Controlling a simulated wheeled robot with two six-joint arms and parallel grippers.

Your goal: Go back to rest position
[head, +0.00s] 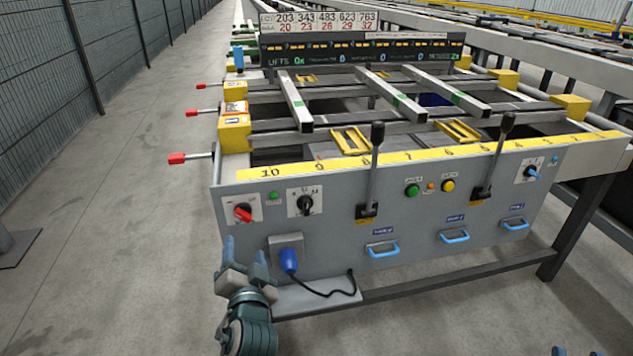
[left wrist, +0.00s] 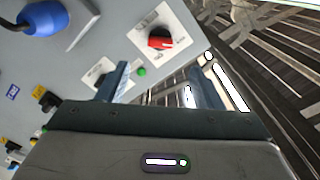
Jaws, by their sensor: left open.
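My left gripper (head: 245,254) is in front of the lower left part of the grey control panel (head: 330,235). Its two blue fingertips are apart, with nothing between them. In the left wrist view the same gripper (left wrist: 160,85) is open and empty, with the panel's red knob (left wrist: 160,40) beyond its fingers. What may be a fingertip of my right gripper (head: 558,351) just shows at the bottom right edge of the head view; the rest is out of frame.
The panel carries a red rotary switch (head: 243,212), two black levers (head: 375,160) and blue handles (head: 382,250). A blue plug (head: 289,261) with a black cable sits close right of my left gripper. The floor (head: 110,230) to the left is clear up to the mesh fence (head: 40,80).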

